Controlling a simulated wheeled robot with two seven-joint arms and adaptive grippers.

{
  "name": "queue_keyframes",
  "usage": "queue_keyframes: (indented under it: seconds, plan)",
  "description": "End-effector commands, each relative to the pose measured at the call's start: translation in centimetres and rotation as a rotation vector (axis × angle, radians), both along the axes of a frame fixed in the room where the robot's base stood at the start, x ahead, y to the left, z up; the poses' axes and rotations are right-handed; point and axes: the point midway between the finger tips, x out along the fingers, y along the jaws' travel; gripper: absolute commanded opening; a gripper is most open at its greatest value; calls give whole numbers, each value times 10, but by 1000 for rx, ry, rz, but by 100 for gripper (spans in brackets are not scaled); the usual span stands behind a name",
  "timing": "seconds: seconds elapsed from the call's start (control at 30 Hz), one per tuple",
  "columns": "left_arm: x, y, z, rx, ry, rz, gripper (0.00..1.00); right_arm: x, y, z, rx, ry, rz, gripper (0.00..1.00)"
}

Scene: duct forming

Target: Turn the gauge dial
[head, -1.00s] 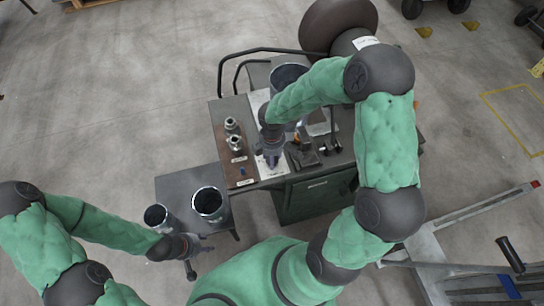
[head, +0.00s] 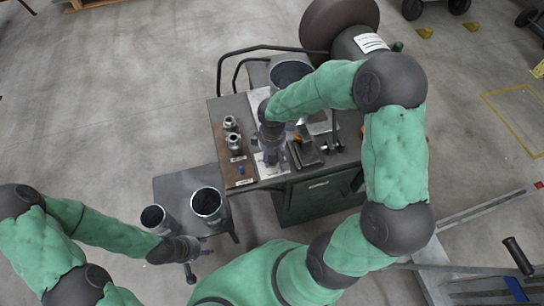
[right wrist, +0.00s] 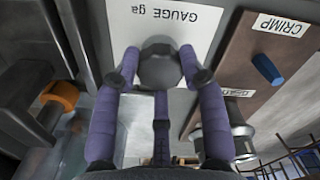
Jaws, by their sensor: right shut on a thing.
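The gauge dial (right wrist: 160,66) is a dark grey faceted knob on a white plate marked "GAUGE ga" in the right wrist view. My right gripper (right wrist: 160,72) has its purple fingers on both sides of the dial and is shut on it. In the head view my right gripper (head: 271,157) is over the white label at the front of the machine bench and hides the dial. My left gripper (head: 203,246) is beside the small side table, away from the dial; its fingers are too small to judge.
A brown board marked "CRIMP" (right wrist: 282,26) with a blue peg (right wrist: 267,68) is close to the right gripper. Metal fittings (head: 234,142) stand on the board. Two open duct cylinders (head: 207,203) stand on the side table (head: 170,188). An orange-collared part (right wrist: 60,96) is on the other side.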

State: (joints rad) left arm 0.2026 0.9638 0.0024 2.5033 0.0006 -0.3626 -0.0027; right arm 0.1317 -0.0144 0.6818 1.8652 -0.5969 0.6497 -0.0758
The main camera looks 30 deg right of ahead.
Motion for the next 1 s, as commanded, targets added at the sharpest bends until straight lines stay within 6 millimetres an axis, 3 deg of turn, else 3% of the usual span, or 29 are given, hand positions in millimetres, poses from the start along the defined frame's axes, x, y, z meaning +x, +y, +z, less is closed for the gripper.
queue_keyframes:
  seconds: [0.63, 0.67, 0.73, 1.0]
  plan:
    - [0, 0, -2, 0, 0, 0, 40, 0, 0, 0, 0, 0, -58, 10]
    - [0, 0, -2, 0, 0, 0, 40, 0, 0, 0, 0, 0, -58, 48]
    - [0, 0, -2, 0, 0, 0, 40, 0, 0, 0, 0, 0, -57, 65]
    - [0, 0, -2, 0, 0, 0, 40, 0, 0, 0, 0, 0, -57, 65]
